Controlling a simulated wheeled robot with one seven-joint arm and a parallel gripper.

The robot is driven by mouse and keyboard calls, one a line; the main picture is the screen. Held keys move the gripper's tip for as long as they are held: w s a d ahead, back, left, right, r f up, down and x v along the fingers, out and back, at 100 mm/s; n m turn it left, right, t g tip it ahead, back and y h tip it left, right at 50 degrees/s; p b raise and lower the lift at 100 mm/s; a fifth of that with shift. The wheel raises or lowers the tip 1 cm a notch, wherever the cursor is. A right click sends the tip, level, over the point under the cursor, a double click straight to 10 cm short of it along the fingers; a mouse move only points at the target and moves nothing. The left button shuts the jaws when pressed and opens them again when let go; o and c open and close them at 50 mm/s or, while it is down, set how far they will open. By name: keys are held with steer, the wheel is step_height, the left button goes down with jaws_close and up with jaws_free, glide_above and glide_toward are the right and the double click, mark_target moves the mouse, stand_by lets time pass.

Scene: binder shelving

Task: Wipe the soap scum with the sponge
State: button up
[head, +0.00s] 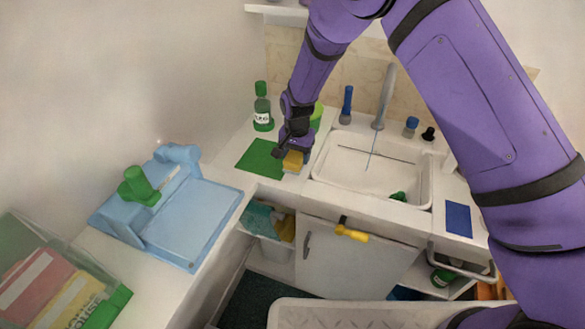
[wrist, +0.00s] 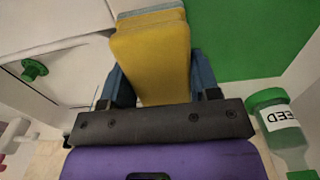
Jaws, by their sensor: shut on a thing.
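A yellow sponge (head: 293,161) is held in my gripper (head: 290,152), low over the counter at the right edge of the green mat (head: 260,158) and left of the sink. In the wrist view the sponge (wrist: 152,62) sits between my two blue fingers, with a bluish-grey layer at its far end. My gripper (wrist: 155,85) is shut on it. I cannot tell whether the sponge touches the counter. The white sink (head: 345,180) holds a small green item (head: 398,196). I cannot make out any soap scum in either view.
A green-capped bottle (head: 263,108) stands behind the mat. The grey faucet (head: 386,92) and a blue bottle (head: 347,103) stand behind the sink. A blue pad (head: 458,219) lies right of it. A yellow-handled item (head: 351,232) is at the cabinet front. A light blue tray (head: 195,228) is at left.

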steer(key=shift+r, duration=1.65)
